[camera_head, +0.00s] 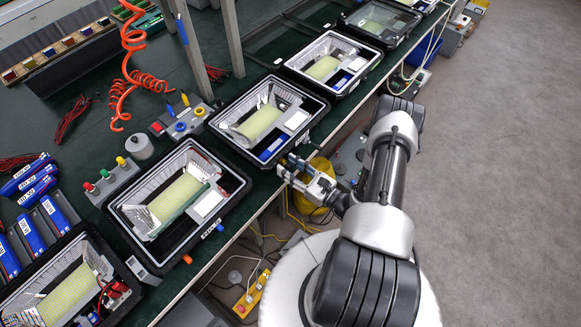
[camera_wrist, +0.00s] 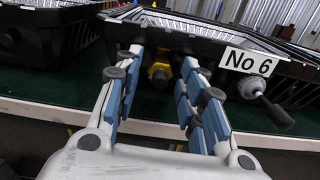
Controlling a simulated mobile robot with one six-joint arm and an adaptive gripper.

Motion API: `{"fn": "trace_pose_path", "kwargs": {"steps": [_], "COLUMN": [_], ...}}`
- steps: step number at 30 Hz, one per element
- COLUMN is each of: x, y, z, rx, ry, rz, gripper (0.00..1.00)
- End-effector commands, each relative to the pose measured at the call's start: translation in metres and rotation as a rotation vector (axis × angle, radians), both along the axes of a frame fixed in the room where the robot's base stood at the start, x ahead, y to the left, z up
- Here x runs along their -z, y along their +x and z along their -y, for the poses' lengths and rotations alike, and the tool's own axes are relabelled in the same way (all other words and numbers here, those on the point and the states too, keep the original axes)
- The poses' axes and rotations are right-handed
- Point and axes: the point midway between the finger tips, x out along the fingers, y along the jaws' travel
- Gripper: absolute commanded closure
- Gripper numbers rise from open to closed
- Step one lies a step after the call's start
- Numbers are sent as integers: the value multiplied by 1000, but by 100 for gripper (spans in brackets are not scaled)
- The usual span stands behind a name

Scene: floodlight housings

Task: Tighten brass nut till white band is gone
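A brass-yellow nut (camera_wrist: 159,76) is on the front wall of a black floodlight housing (camera_wrist: 205,42) labelled No 6 in the wrist view. My gripper (camera_wrist: 164,62) is open, with one blue-padded finger to each side of the nut and visible gaps between. It appears not to touch the nut. In the head view my gripper (camera_head: 288,166) is at the table's front edge, by the near side of a housing (camera_head: 312,116). The nut is hidden there. I cannot make out a white band in either view.
A grey fitting with a black end (camera_wrist: 262,96) sticks out right of the nut, below the No 6 label (camera_wrist: 248,62). Another housing (camera_wrist: 45,38) stands to the left. The green table (camera_head: 75,125) carries a row of housings. Open floor (camera_head: 490,180) lies to the right.

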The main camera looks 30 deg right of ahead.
Motion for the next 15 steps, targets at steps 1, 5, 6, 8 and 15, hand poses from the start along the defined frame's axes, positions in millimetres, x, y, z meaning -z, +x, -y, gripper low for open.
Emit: {"fn": "trace_pose_path", "kwargs": {"steps": [1, 5, 6, 8, 15], "x": [0, 0, 0, 0, 0], "y": [0, 0, 0, 0, 0], "z": [0, 0, 0, 0, 0], "rx": [0, 0, 0, 0, 0], "ry": [0, 0, 0, 0, 0], "rz": [0, 0, 0, 0, 0], "gripper": [69, 78, 80, 84, 100]}}
